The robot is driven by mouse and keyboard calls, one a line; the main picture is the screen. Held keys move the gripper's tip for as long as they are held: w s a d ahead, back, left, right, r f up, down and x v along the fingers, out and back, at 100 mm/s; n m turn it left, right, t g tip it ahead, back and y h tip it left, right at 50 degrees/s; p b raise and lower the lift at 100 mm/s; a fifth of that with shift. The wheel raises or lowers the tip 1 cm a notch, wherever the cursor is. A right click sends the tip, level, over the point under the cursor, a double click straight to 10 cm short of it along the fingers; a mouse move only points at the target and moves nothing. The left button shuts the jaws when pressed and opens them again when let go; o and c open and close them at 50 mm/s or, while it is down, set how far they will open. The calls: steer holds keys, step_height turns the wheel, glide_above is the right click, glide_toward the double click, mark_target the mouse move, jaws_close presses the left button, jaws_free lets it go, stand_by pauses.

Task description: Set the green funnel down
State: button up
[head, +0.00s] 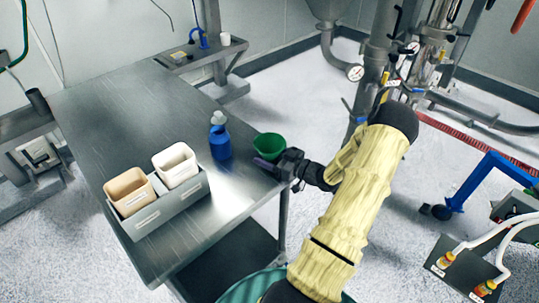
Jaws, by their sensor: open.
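The green funnel (269,146) is at the right edge of the metal table (110,113), wide mouth up. My gripper (277,166) is right beside it, on its near right side, and is open. The gripper and a purple piece at its tip hide the funnel's lower part. I cannot tell whether the funnel touches the table top or the fingers.
A blue bottle (220,142) with a pale cap stands just left of the funnel. A grey holder (163,207) with a tan container (129,191) and a white container (176,165) sits at the table's front. The table's back half is clear.

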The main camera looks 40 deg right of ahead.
steer(key=b+v, duration=0.2)
steer(key=v, duration=1)
